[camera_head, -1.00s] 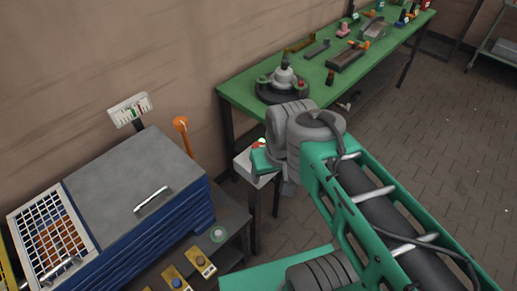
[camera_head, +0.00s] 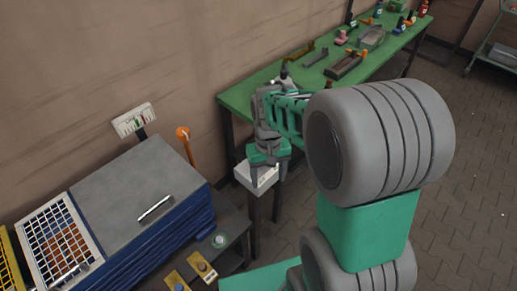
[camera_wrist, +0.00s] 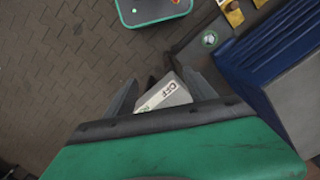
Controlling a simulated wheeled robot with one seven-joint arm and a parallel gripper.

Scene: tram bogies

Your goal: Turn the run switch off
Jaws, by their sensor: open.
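A pale grey box (camera_head: 262,176) stands on a dark post between the blue machine and the green bench. In the wrist view the same box (camera_wrist: 181,94) shows between my fingers, with a white label (camera_wrist: 155,96) reading OFF and a small green mark beside it. I take it for the run switch box; its handle is hidden and I cannot tell its position. My gripper (camera_head: 266,178) points down right over the box, and in the wrist view it is open (camera_wrist: 161,95), one finger on each side of the label. I cannot tell whether it touches.
A blue machine (camera_head: 150,240) with a grey lid (camera_head: 135,183) and an orange-knobbed lever (camera_head: 185,140) stands left. A panel (camera_head: 134,120) is behind it. A green bench (camera_head: 240,97) with parts stands behind. Brick floor (camera_head: 470,160) is clear at right.

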